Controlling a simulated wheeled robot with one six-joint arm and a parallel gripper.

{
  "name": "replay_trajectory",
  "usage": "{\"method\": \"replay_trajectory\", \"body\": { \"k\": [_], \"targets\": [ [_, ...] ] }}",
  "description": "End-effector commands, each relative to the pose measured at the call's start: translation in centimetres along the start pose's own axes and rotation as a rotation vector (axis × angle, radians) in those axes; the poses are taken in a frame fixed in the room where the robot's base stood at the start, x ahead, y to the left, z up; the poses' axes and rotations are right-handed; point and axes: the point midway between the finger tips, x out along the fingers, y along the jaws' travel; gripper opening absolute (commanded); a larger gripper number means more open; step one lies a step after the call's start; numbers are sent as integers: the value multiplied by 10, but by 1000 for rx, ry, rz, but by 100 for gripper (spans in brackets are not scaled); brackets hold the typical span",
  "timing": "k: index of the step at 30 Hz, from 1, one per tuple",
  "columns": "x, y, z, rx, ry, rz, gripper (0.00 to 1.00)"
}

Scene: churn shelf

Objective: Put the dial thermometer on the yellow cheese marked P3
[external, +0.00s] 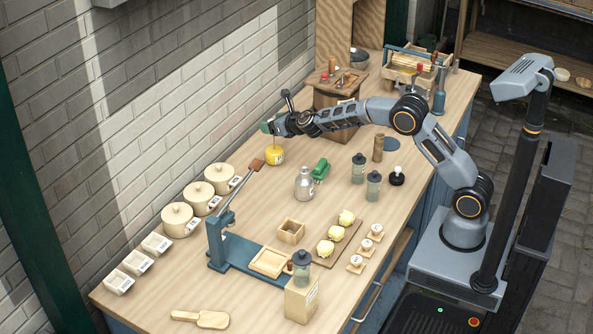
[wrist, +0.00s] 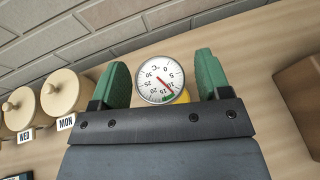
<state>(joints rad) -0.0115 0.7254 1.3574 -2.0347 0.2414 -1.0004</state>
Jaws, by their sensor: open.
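The dial thermometer (wrist: 160,80) has a round white face marked in °C. In the wrist view it is between the green fingers of my gripper (wrist: 160,84), with a small gap on each side. The yellow cheese (external: 275,156) stands near the wall with a white label too small to read. A bit of yellow (wrist: 184,97) shows behind the dial in the wrist view. In the external view my gripper (external: 270,128) is just above the cheese and hides the dial. A thin stem runs down to the cheese top. My gripper is open.
Lidded cream pots (external: 180,219) stand left along the wall; two tags read WED and MON. A wooden box stand (external: 337,110) is right of my gripper. A blue lever press (external: 226,243), a glass flask (external: 305,187) and a green item (external: 320,169) stand nearer the front.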

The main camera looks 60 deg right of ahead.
Motion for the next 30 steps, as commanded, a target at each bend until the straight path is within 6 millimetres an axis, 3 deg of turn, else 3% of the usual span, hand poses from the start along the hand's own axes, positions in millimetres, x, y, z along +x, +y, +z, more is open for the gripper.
{"method": "replay_trajectory", "body": {
  "k": [8, 21, 30],
  "targets": [
    [-12, 0, 2, -1, -2, 1, 70],
    [-88, 0, 3, 1, -2, 1, 70],
    [-118, 0, 3, 0, -1, 0, 70]
  ]
}}
